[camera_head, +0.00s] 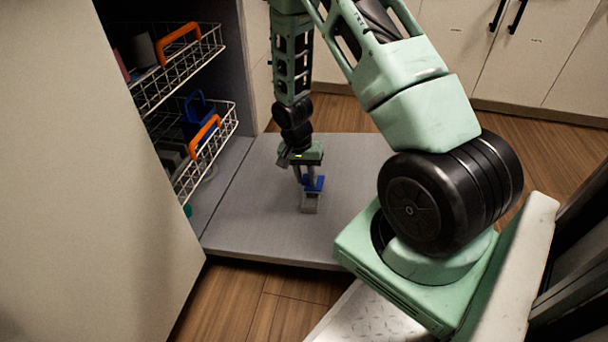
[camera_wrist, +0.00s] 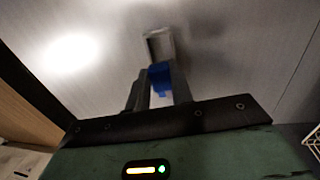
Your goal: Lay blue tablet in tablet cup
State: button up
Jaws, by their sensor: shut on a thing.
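My gripper (camera_head: 305,180) reaches straight down over the grey board. It is shut on the blue tablet (camera_head: 314,184). In the wrist view the blue tablet (camera_wrist: 160,79) shows between the two dark fingers of my gripper (camera_wrist: 160,88). The tablet cup (camera_head: 310,205), a small grey open box, stands on the board right by the tablet. In the wrist view the cup (camera_wrist: 158,45) lies just beyond the tablet. I cannot tell whether the tablet touches the cup or is partly over it. The fingers hide part of the tablet.
The grey board (camera_head: 250,215) is otherwise bare around the cup. At the left, an upper wire basket (camera_head: 180,70) and a lower wire basket (camera_head: 207,155) with orange handles hold several things. A large pale cabinet panel (camera_head: 90,180) stands at the left.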

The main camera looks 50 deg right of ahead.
jog(key=f+b, duration=0.4)
jog(key=f, duration=0.1)
jog(key=shift+s+d+f+b, duration=0.2)
jog(key=shift+s+f+b, duration=0.05)
jog(key=shift+s+b, duration=0.15)
jog(key=shift+s+d+f+b, duration=0.15)
jog(key=shift+f+b, duration=0.5)
jog(key=shift+f, duration=1)
jog(key=o, duration=1)
jog(key=shift+o, duration=0.2)
